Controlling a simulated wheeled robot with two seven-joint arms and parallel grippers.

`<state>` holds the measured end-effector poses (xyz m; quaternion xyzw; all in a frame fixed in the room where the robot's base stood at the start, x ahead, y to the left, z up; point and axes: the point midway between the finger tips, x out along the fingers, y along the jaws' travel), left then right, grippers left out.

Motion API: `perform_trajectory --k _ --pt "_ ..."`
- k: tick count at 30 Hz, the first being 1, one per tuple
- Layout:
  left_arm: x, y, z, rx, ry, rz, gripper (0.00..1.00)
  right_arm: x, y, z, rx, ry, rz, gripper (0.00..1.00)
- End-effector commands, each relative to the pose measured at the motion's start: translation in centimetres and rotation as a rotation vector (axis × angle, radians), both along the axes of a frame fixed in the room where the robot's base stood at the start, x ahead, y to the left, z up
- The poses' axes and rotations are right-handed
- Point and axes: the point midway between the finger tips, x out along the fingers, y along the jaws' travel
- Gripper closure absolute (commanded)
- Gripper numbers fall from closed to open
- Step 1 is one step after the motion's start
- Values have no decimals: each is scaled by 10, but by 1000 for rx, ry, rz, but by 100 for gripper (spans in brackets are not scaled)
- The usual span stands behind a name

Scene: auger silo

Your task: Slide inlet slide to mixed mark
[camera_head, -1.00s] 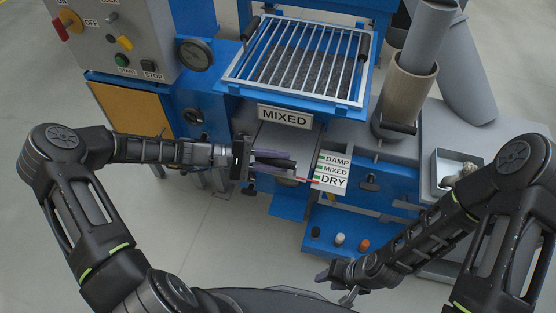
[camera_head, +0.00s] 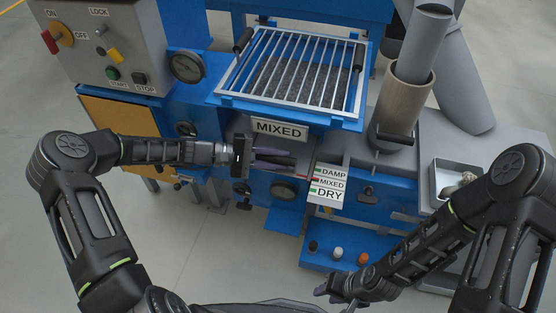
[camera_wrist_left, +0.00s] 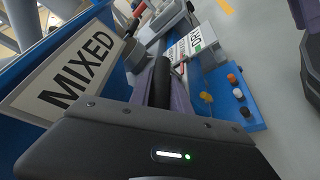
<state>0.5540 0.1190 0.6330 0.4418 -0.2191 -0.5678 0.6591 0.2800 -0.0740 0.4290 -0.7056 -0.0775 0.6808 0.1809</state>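My left gripper (camera_head: 292,162) is at the front of the blue machine, below the MIXED sign. In the left wrist view, its purple fingers close on a dark bar (camera_wrist_left: 161,82), which looks like the inlet slide's handle; the rest of the slide is mostly hidden. The mark plate (camera_head: 328,184) beside the fingertips reads DAMP, MIXED and DRY from top to bottom, with green ticks. A thin red pointer (camera_head: 313,179) meets the plate's left edge at about the MIXED line. My right gripper (camera_head: 335,293) is low, apart from the machine, its fingers spread and empty.
A barred hopper (camera_head: 296,75) is above the MIXED sign (camera_head: 279,129). A control box (camera_head: 120,45) stands at the left. A beige tube holder (camera_head: 403,98) and a grey tray (camera_head: 455,178) are at the right. A blue ledge with several coloured knobs (camera_head: 338,253) lies below the plate.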

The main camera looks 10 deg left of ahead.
Motion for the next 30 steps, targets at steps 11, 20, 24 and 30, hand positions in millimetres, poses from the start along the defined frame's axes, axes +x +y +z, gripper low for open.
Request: perform_trajectory --k 11,20,24,30 --pt "0 0 0 0 0 0 56 0 0 0 0 -1 0 64" --pt "-3 11 2 1 -1 1 56 0 0 1 0 -1 0 64" --pt "-8 31 7 3 -1 2 56 0 0 2 0 0 0 64" --pt "-16 62 14 2 -1 2 56 0 0 4 0 0 0 64"
